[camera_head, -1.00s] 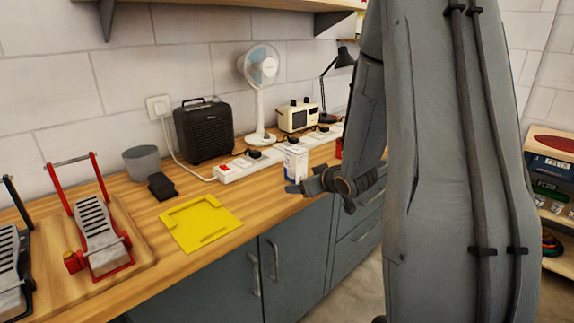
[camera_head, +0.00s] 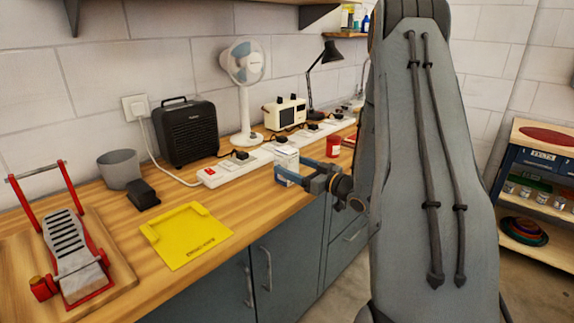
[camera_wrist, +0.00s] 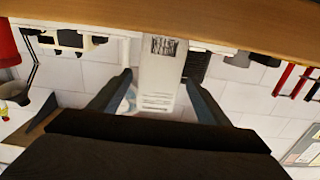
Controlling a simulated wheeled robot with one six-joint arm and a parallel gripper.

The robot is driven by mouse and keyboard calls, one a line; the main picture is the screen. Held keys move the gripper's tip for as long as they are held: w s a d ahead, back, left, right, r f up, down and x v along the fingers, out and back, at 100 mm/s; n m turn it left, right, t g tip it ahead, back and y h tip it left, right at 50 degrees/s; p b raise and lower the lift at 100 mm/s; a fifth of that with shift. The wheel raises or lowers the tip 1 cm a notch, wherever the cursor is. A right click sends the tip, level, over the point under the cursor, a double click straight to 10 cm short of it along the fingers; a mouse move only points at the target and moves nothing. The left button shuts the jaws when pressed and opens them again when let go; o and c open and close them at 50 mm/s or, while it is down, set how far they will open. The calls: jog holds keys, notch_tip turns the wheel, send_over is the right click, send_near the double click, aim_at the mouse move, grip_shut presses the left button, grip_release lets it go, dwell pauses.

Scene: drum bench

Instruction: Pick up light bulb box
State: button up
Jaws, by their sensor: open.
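The light bulb box (camera_head: 287,155), small, white and upright, stands near the front edge of the wooden bench, in front of the power strip. My gripper (camera_head: 296,171) reaches it from the right in the head view, with its fingers hiding part of the box. In the wrist view, which is upside down, the box (camera_wrist: 158,78) shows its printed face between the two fingers. My gripper (camera_wrist: 156,84) is open there, with a finger on each side of the box and gaps visible at both sides.
A white power strip (camera_head: 222,173) with plugs runs behind the box. A red can (camera_head: 333,146) stands right of it. A fan (camera_head: 244,100), a black heater (camera_head: 187,135) and a cream appliance (camera_head: 284,113) stand farther back. A yellow tray (camera_head: 188,240) lies left on the bench.

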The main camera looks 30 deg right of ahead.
jog(key=x, duration=0.3)
jog(key=shift+w+p, duration=0.15)
jog(key=shift+p, duration=0.2)
jog(key=c, duration=1.2)
jog(key=shift+r, duration=0.1)
